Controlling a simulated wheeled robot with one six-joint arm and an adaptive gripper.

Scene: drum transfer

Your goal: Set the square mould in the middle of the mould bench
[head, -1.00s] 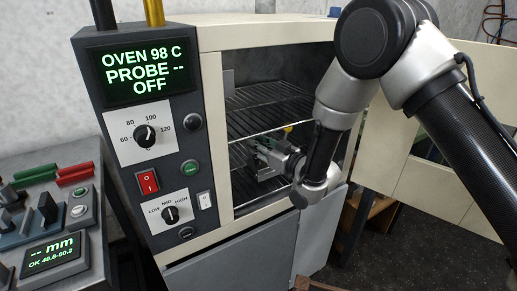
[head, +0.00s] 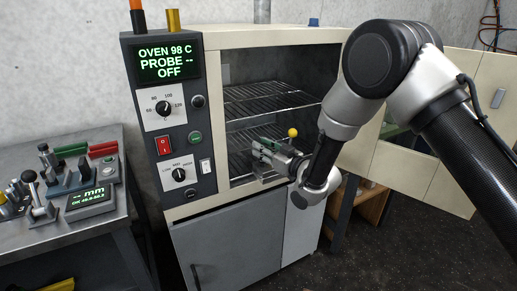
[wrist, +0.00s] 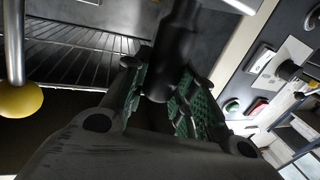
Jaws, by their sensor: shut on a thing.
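My gripper (head: 268,150) is at the front of the open oven, at the level of the lower wire rack. In the wrist view its green-padded fingers (wrist: 160,95) are closed around a dark round post (wrist: 180,38). What the post belongs to is hidden, and I cannot tell whether it is part of the square mould. No square mould shows clearly. A grey bench (head: 55,238) stands at the left; I cannot tell whether it is the mould bench.
The oven (head: 262,37) has wire racks (head: 265,103) inside, and its door (head: 405,165) stands open at the right. A yellow ball (head: 292,132) on a rod is close beside my gripper. The left bench holds clamps and a gauge display (head: 90,199). Dark floor (head: 390,250) is clear at the right.

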